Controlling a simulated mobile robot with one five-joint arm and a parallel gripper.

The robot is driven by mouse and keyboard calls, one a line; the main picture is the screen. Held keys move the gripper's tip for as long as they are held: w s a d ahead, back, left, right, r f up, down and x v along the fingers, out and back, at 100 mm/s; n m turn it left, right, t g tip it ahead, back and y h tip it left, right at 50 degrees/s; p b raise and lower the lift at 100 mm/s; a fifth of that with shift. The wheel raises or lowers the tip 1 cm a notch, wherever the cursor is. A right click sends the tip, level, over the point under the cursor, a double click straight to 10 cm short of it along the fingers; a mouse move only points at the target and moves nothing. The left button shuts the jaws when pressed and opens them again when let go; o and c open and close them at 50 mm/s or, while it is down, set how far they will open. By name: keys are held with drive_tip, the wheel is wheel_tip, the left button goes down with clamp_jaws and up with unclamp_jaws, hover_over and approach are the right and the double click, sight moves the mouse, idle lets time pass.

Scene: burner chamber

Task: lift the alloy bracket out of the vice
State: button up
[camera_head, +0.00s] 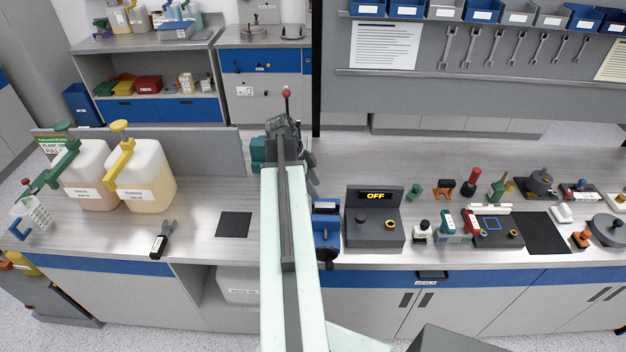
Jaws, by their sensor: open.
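The vice (326,228) is a small blue and dark block at the front edge of the bench, just right of my arm. My arm covers part of its left side. I cannot make out the alloy bracket in or around the vice at this size. My pale arm reaches up from the bottom middle. Dark parts at its far end, probably my gripper (312,178), show beside the arm, behind the vice in the picture. The arm hides most of them, and the fingertips are not clear. Nothing is seen held.
Right of the vice stands a grey unit (375,222) with an "OFF" display, then several small tools and bottles. Left are a black mat (234,224), a dark-handled tool (162,240) and two large jugs (146,178). The bench around the mat is clear.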

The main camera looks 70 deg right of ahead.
sight(325, 205)
drive_tip(key=b+x, duration=0.7)
drive_tip(key=x, duration=0.1)
drive_tip(key=shift+w, duration=0.2)
drive_tip(key=shift+r, duration=0.1)
clamp_jaws()
idle(0.8)
drive_tip(key=c, duration=1)
unclamp_jaws()
drive_tip(key=shift+s, duration=0.2)
clamp_jaws()
drive_tip(key=shift+r+p, duration=1)
